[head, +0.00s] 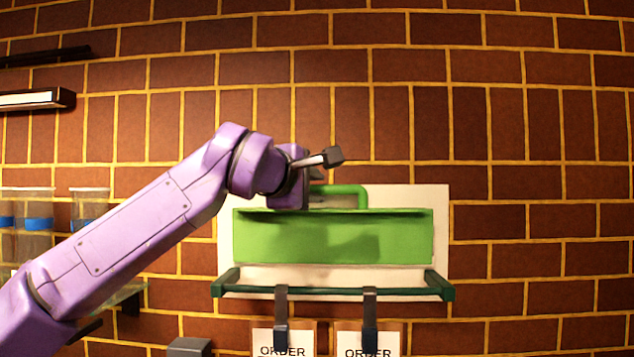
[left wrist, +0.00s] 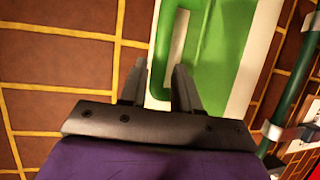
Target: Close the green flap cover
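The green flap cover (head: 300,238) is a wide, bright green panel in front of a white backing board (head: 441,200) on the brick wall. A green loop handle (head: 363,196) shows above its top edge. I cannot tell how far the flap is tilted. My left gripper (head: 326,163) is just above the flap's top edge, near the handle. In the left wrist view the green part (left wrist: 208,45) lies beyond the fingertips, and the two fingers (left wrist: 160,80) stand apart with nothing gripped between them. My right gripper is not in view.
A dark green rail (head: 330,291) runs below the flap, with two clips holding order cards (head: 283,340). Clear containers with blue bands (head: 38,224) stand at the left. Dark shelves (head: 36,99) are at the upper left. The wall to the right is clear.

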